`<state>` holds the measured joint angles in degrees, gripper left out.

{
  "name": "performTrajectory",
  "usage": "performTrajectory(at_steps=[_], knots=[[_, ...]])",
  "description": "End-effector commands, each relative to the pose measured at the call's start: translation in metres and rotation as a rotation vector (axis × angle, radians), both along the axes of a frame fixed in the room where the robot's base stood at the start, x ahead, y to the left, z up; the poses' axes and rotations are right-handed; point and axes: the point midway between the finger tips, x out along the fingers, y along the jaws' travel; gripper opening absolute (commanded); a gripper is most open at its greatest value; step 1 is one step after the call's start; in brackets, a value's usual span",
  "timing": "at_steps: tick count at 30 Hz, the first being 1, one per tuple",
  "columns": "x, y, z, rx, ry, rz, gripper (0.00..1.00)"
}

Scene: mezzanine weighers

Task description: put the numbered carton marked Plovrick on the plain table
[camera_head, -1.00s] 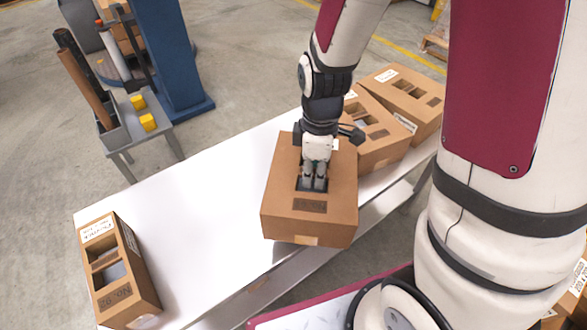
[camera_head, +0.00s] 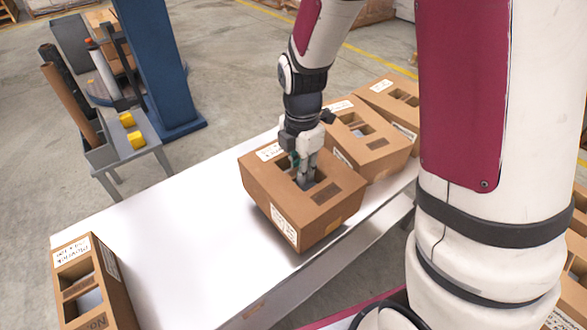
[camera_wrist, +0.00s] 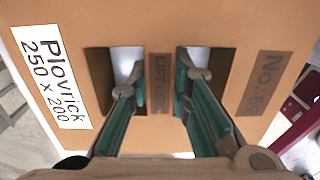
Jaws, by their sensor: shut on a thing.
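The Plovrick carton (camera_head: 262,181) is a brown box with two hand slots in its top. In the wrist view the carton (camera_wrist: 160,28) shows a white label reading "Plovrick 250 x 200" and a darker "No." patch whose digits are unclear. My gripper (camera_head: 303,182) is shut on the strip between the slots; in the wrist view my gripper (camera_wrist: 158,85) has one finger in each slot. The carton hangs over or rests on a long white-topped table (camera_head: 180,230); I cannot tell if its underside touches.
Two similar cartons (camera_head: 368,145) (camera_head: 392,97) stand close behind on the right end. Another carton (camera_head: 95,285) stands at the left end, its label upside down. The white top between is clear. A grey stand (camera_head: 135,150) with yellow blocks and a blue column (camera_head: 158,70) stand beyond.

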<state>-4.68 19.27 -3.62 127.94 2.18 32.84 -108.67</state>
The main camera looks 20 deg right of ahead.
Motion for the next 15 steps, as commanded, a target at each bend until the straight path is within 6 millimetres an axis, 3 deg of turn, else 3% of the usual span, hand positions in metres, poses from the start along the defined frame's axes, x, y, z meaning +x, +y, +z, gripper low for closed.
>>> performTrajectory(at_steps=[1,6,11,15], knots=[[0.013,0.0,-0.003,0.0,-0.001,-0.001,0.0],[0.042,-0.002,-0.005,-0.001,-0.001,-0.001,0.0],[0.051,-0.003,-0.005,0.0,-0.001,-0.001,0.0],[0.051,-0.003,-0.017,0.0,0.002,-0.002,0.0]])
